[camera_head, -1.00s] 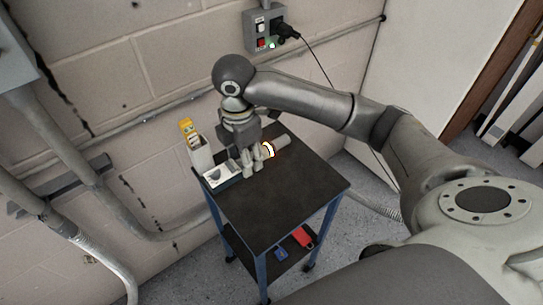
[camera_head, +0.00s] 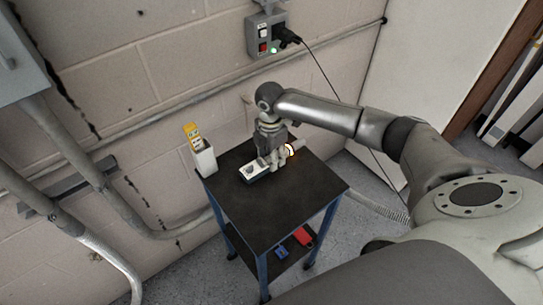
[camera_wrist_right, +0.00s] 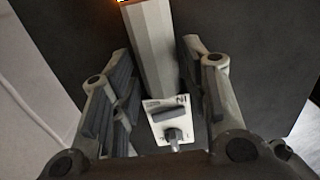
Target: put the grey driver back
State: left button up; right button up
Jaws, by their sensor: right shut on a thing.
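My right gripper (camera_head: 281,163) is shut on a long grey body, which I take as the grey driver (camera_wrist_right: 150,45). It runs between the fingers in the right wrist view. A white panel with a dark switch and a knob (camera_wrist_right: 170,122) shows at its near end. In the head view, a white-faced, dark-sided end (camera_head: 254,171) shows left of the fingers and a lit ring (camera_head: 290,150) shows right of them. The gripper is over the back part of the black cart top (camera_head: 270,215). I cannot tell whether the driver touches the top. My left gripper is not in view.
A white upright holder (camera_head: 204,159) with a yellow item (camera_head: 191,132) stands at the cart's back left corner. Red (camera_head: 303,236) and blue (camera_head: 281,252) items lie on the lower shelf. A wall outlet box (camera_head: 264,38) has a black plug and cord. The cart's front is clear.

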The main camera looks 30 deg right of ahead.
jog(key=shift+w+f, duration=0.1)
jog(key=shift+f, duration=0.4)
jog(key=o, duration=1.3)
jog(key=shift+c, duration=0.2)
notch_tip(320, 180, up, 12)
jog(key=b, duration=0.1)
jog(key=shift+a+b, duration=0.15)
jog(key=shift+b, duration=0.2)
